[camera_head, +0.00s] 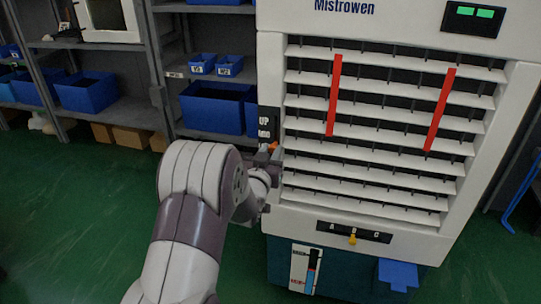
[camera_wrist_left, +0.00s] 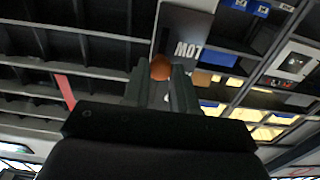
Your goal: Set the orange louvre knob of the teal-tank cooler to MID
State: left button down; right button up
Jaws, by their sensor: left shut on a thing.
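The teal-tank cooler (camera_head: 369,165) is a tall white unit with slatted louvres and a teal tank (camera_head: 345,278) at its base. The orange louvre knob (camera_head: 273,146) shows at a dark label strip on the cooler's left front edge. UP is readable at the strip's top; the marking under it is unclear. My left gripper (camera_head: 268,155) is at the knob, low on the strip. In the left wrist view, the orange knob (camera_wrist_left: 160,68) sits between the shut fingers (camera_wrist_left: 160,82), close to an upside-down LOW marking (camera_wrist_left: 188,50). My right gripper is not in view.
Red ribbons (camera_head: 334,95) hang on the louvres. A yellow selector (camera_head: 352,239) marked A, B, C is lower on the front, above a gauge (camera_head: 305,268) and a blue tray (camera_head: 397,273). Shelves with blue bins (camera_head: 212,108) stand behind left. Green floor (camera_head: 80,215) is clear at left.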

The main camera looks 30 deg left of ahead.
pick_arm(q)
notch_tip(320, 180, up, 3)
jog(key=shift+f+p, duration=0.2)
jog(key=shift+p, duration=0.15)
jog(key=shift+f, duration=0.1)
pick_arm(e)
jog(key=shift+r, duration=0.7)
pick_arm(q)
jog(key=c, duration=0.9)
grip_release()
jog(key=p+v, duration=0.1)
jog(key=v, duration=1.1)
jog(key=shift+s, duration=0.4)
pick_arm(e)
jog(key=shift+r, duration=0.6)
